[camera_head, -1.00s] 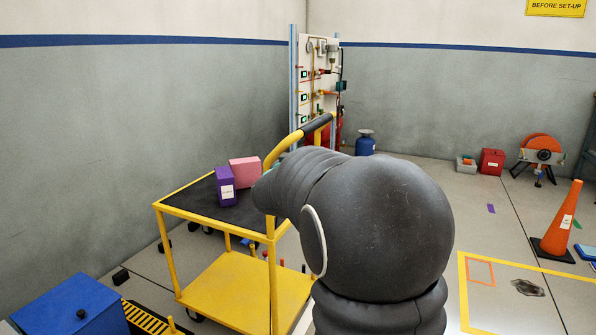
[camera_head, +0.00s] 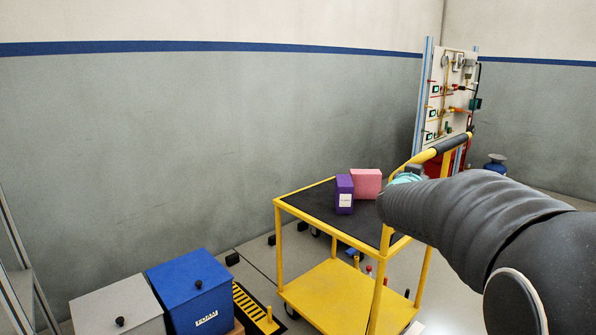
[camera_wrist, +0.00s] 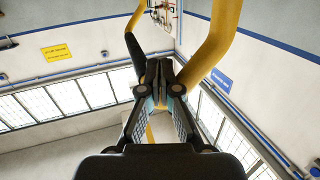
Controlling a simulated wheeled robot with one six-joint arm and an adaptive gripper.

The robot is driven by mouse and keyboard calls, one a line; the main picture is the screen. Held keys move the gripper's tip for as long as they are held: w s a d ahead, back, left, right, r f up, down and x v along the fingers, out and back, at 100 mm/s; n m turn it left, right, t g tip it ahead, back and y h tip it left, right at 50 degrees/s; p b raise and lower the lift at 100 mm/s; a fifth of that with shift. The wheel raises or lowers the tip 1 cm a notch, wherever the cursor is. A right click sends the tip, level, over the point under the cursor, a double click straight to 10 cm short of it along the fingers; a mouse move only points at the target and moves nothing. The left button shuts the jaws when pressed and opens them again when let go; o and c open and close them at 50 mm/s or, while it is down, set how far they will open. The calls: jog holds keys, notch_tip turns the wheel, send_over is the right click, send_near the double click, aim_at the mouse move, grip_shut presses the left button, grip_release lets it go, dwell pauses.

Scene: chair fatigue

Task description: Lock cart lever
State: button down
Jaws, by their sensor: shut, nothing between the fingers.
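The yellow cart (camera_head: 326,292) with a black top stands right of centre in the head view. Its curved push handle (camera_head: 460,141) has a black grip and rises beside my arm. In the wrist view, yellow handle tubing (camera_wrist: 212,45) passes close around my gripper (camera_wrist: 158,72). The fingers are shut with nothing between them; I cannot tell whether they touch the handle. In the head view my arm mostly hides the gripper, near the cart's right side. I cannot make out the cart lever for certain; small red and yellow parts show low behind the cart's frame.
A purple box (camera_head: 344,194) and a pink box (camera_head: 366,184) sit on the cart top. A blue bin (camera_head: 190,292) and a grey bin (camera_head: 118,306) stand at the lower left. A valve panel (camera_head: 447,95) stands behind. Some floor between bins and cart is clear.

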jog(key=s+a+f+n+y, duration=0.2)
jog(key=s+a+n+y, duration=0.1)
jog(key=s+a+y, duration=0.4)
jog(key=s+a+f+n+y, duration=0.25)
jog(key=s+a, duration=0.25)
jog(key=a, duration=0.5)
jog(key=s+a+f+n+g, duration=0.1)
jog(key=s+f+g, duration=0.3)
jog(key=s, duration=0.8)
jog(key=s+f+g, duration=0.4)
jog(key=s+f, duration=0.4)
jog(key=s, duration=0.4)
jog(key=shift+s+a+n, duration=0.15)
jog(key=shift+a+n, duration=0.2)
jog(key=shift+a, duration=0.05)
jog(key=shift+f, duration=0.1)
